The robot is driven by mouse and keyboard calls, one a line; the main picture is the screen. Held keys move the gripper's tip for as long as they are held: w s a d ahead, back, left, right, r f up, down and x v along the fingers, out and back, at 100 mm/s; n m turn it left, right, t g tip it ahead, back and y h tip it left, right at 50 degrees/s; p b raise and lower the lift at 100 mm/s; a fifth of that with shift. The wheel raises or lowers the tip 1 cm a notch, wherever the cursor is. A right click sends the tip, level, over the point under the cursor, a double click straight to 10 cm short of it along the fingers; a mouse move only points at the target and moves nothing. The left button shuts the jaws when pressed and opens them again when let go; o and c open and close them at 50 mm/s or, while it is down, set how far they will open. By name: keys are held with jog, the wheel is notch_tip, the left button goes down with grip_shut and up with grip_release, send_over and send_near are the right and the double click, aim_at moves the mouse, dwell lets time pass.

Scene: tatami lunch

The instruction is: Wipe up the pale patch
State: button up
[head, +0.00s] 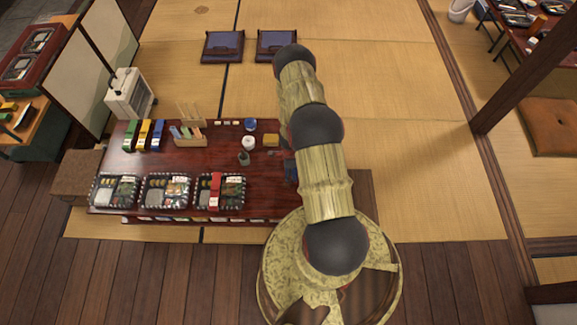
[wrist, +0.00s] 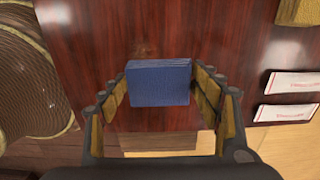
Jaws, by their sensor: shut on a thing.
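In the wrist view a blue block (wrist: 160,83), like a folded cloth or sponge, sits between the fingers of my gripper (wrist: 168,92). The gripper is shut on its sides, over the dark red, glossy table (wrist: 90,30). I cannot tell whether the block touches the tabletop. A faint brownish smudge (wrist: 143,48) shows on the wood just beyond the block. I cannot make out a clear pale patch in either view. In the head view my arm covers the right end of the table (head: 130,160) and hides most of the gripper.
A yellow block (head: 271,140) and two white packets (wrist: 292,83) lie to the right in the wrist view. Several filled lunch boxes (head: 165,190) line the table's front. A wooden holder (head: 190,141), blue cup (head: 250,125) and small dark pot (head: 244,158) stand behind them.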

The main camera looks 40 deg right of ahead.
jog(key=shift+r+p, duration=0.8)
jog(key=shift+r, duration=0.7)
jog(key=shift+a, duration=0.1)
